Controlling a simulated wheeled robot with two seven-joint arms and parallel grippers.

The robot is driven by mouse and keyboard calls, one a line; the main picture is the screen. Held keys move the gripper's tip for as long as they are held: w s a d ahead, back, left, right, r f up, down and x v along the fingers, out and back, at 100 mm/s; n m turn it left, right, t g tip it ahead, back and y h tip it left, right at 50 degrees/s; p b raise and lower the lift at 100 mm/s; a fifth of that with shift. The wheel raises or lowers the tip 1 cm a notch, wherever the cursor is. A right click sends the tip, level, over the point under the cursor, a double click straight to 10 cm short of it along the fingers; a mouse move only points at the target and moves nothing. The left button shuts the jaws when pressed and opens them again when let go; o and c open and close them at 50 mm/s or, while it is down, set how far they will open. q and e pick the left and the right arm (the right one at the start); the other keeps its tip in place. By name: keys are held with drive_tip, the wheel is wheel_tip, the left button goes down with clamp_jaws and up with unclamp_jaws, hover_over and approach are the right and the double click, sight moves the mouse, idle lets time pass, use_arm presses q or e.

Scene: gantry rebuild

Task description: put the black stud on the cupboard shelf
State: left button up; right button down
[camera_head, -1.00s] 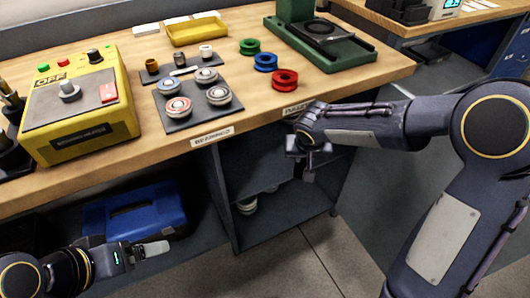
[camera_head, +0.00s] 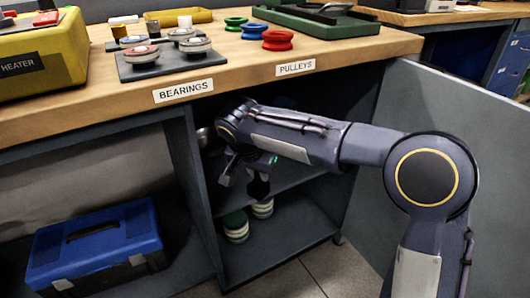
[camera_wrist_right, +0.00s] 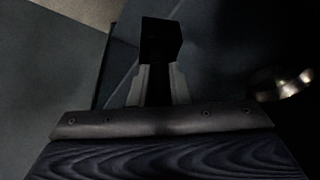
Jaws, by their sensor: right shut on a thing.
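My right gripper (camera_head: 243,183) is inside the open cupboard, under the bench top. In the right wrist view, its fingers (camera_wrist_right: 156,84) are shut on a black block-shaped piece, the black stud (camera_wrist_right: 161,40). In the head view a dark end (camera_head: 258,188) shows at the gripper, in front of the shelf's front edge; I cannot tell whether it touches the shelf. The cupboard shelf (camera_head: 299,177) is a grey board at mid height, partly hidden by my right arm. My left gripper is out of the head view.
Green and white round parts (camera_head: 236,228) stand on the cupboard floor. A shiny metal thing (camera_wrist_right: 281,84) is right of the fingers in the wrist view. The open door (camera_head: 455,125) is on the right. A blue toolbox (camera_head: 95,243) sits left. The bench edge (camera_head: 230,84) is above.

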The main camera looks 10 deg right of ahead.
drive_tip(key=w+d+f+p, duration=0.1)
drive_tip(key=w+d, duration=0.2)
drive_tip(key=w, duration=0.1)
drive_tip(key=w+d+f+p, duration=0.1)
drive_tip(key=w+d+p, duration=0.1)
drive_tip(key=w, duration=0.3)
drive_tip(key=w+d+f+p, duration=0.1)
drive_tip(key=w+d, duration=0.3)
drive_tip(key=w, duration=0.1)
drive_tip(key=shift+w+d+f+p, duration=0.15)
drive_tip(key=shift+w+f+p, duration=0.05)
drive_tip(key=shift+f+p, duration=0.2)
drive_tip(key=shift+r, duration=0.2)
drive_tip(key=shift+f, duration=0.2)
drive_tip(key=c, duration=1.4)
unclamp_jaws()
drive_tip(key=shift+o, duration=0.2)
